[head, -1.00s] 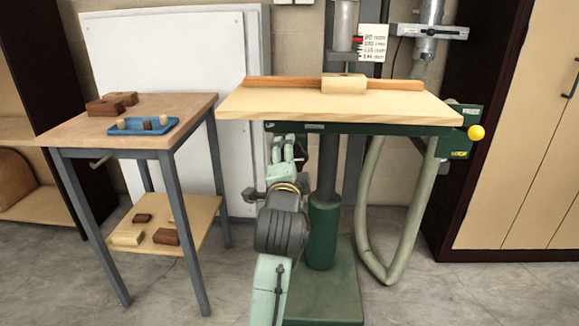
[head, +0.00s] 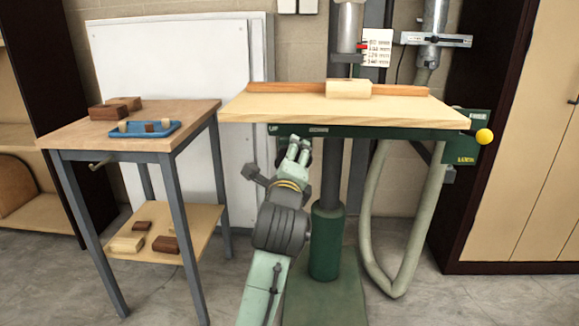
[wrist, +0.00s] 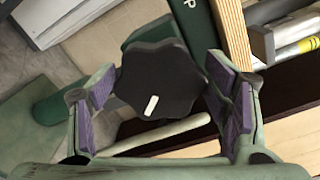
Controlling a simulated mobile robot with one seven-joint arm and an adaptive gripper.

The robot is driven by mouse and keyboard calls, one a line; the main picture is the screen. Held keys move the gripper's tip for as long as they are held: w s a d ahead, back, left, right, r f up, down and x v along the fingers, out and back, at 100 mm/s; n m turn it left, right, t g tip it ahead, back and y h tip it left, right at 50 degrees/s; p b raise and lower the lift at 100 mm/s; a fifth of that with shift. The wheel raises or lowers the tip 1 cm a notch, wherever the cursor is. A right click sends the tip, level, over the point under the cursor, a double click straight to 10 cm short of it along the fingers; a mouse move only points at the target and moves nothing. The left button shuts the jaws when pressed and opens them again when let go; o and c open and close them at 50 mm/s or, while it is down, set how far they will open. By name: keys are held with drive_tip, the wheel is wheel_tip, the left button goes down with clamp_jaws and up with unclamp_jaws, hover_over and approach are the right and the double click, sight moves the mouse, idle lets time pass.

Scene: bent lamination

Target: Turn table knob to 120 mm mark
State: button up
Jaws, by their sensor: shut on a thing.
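A black lobed knob (wrist: 158,72) with a white mark (wrist: 151,105) sits between the purple-padded fingers of my gripper (wrist: 160,100) in the wrist view. My gripper is shut on it; the white mark is toward the lower edge of the knob. In the head view my gripper (head: 298,146) is under the left half of the wooden table (head: 350,105), whose knob is mostly hidden there. A red pointer (head: 362,46) stands beside a white card of mm marks (head: 378,48), near its upper lines. The exact reading is too small to tell.
A wooden block (head: 349,89) and a fence (head: 280,89) lie on the table. A yellow ball handle (head: 484,137) is at its right. A side table with a blue tray (head: 143,129) stands left. A hose (head: 368,220) hangs right of the column (head: 326,240).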

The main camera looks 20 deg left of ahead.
drive_tip(key=shift+o, duration=0.2)
drive_tip(key=shift+d+r+m+t, duration=0.3)
drive_tip(key=shift+d+r+m, duration=0.1)
drive_tip(key=shift+d+r, duration=0.25)
drive_tip(key=o, duration=1.1)
drive_tip(key=shift+r, duration=0.1)
drive_tip(key=shift+s+a, duration=0.1)
drive_tip(key=shift+s, duration=0.05)
drive_tip(key=v, duration=0.7)
drive_tip(key=shift+s, duration=0.15)
